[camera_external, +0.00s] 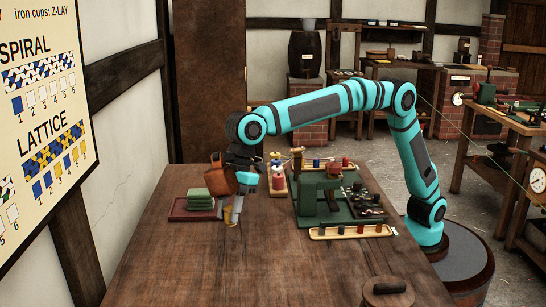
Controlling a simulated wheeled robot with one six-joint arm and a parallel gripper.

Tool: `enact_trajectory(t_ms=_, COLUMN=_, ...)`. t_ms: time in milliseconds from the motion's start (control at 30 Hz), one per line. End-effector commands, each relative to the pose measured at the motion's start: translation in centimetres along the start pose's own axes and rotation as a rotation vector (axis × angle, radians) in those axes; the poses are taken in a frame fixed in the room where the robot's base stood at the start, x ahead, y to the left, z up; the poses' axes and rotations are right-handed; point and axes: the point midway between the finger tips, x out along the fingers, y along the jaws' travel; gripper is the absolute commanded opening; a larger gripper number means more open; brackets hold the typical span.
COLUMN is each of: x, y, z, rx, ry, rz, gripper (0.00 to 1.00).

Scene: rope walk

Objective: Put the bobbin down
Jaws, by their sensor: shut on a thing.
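My gripper (233,216) points down over the left-middle part of the wooden table (190,262). It is shut on a small bobbin (236,207) that looks yellow and pale. The fingers partly cover the bobbin, and I cannot tell whether its lower end touches the table. A green braiding machine (318,190) stands to the right of the gripper.
A brown leather bucket (221,176) is close behind and left of the gripper. A red tray (178,214) holds a stack of green pads (200,199). Another bobbin tray (279,190) lies behind the gripper. A round wooden lid (387,293) is at front right. The table's front left is clear.

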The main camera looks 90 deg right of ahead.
Motion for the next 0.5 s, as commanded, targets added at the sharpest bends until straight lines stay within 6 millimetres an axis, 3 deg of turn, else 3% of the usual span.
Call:
enact_trajectory(t_ms=167, x=0.7, y=-1.7, z=-0.3, rx=-0.019, ry=0.0, rz=-0.008, gripper=0.06)
enact_trajectory(t_ms=500, x=5.5, y=-1.7, z=1.7, rx=-0.019, ry=-0.001, rz=-0.009, gripper=0.06)
